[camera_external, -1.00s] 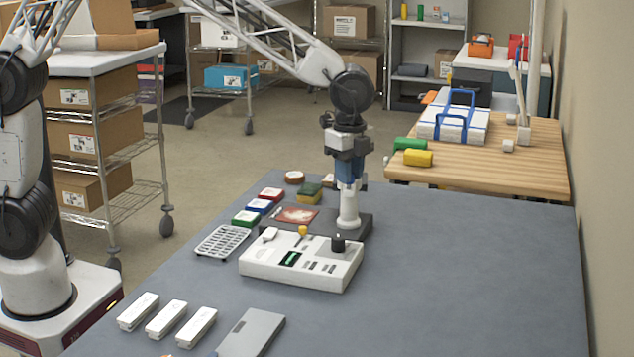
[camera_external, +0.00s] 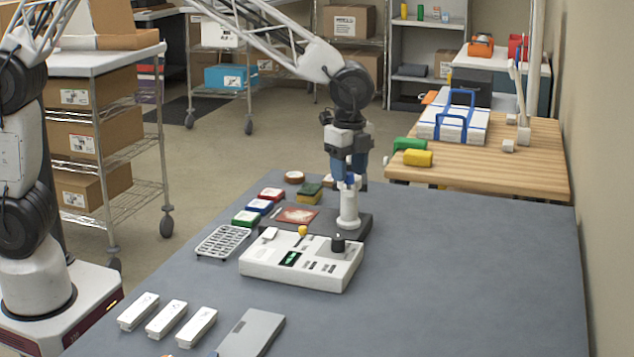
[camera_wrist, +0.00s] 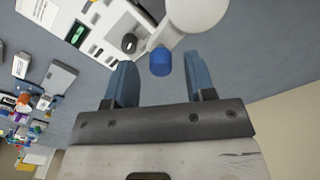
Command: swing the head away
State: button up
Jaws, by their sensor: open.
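A white machine (camera_external: 297,268) stands on the grey table, with a green display, a yellow knob and a black knob on its panel. Behind it a white post (camera_external: 348,207) rises from a dark plate. A blue knob (camera_wrist: 160,62) sits at the white rounded head (camera_wrist: 197,14) in the wrist view. My gripper (camera_external: 349,184) is over the post, pointing down. In the wrist view my gripper (camera_wrist: 152,72) is open, one finger on each side of the blue knob with visible gaps. It holds nothing.
Red, blue and green pads (camera_external: 259,206) and a grey rack (camera_external: 223,242) lie left of the machine. Several white blocks (camera_external: 166,319) and a grey flat case (camera_external: 250,333) lie in front. The table's right side is clear. A wooden bench (camera_external: 480,178) stands behind.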

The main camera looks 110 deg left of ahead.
jog(key=shift+r, duration=3.6)
jog(key=shift+s+d+r, duration=0.2)
jog(key=shift+s+d, duration=0.1)
jog(key=shift+d, duration=0.15)
jog(key=s+d+r+n+t, duration=0.15)
jog(key=s+d+r, duration=0.25)
jog(key=s+d, duration=0.55)
jog(key=s+d+r+n, duration=0.2)
jog(key=s+d+r, duration=0.1)
jog(key=s+d, duration=0.65)
jog(key=s+d+f, duration=0.1)
jog(key=s+d, duration=0.2)
jog(key=s, duration=0.4)
jog(key=s+d+f+n, duration=0.1)
jog(key=s+d+f, duration=0.1)
jog(key=s, duration=0.6)
jog(key=s+d+f+n+t, duration=0.1)
jog(key=s+d, duration=0.3)
jog(key=s, duration=0.3)
jog(key=shift+s+f, duration=0.15)
jog(key=shift+s, duration=0.25)
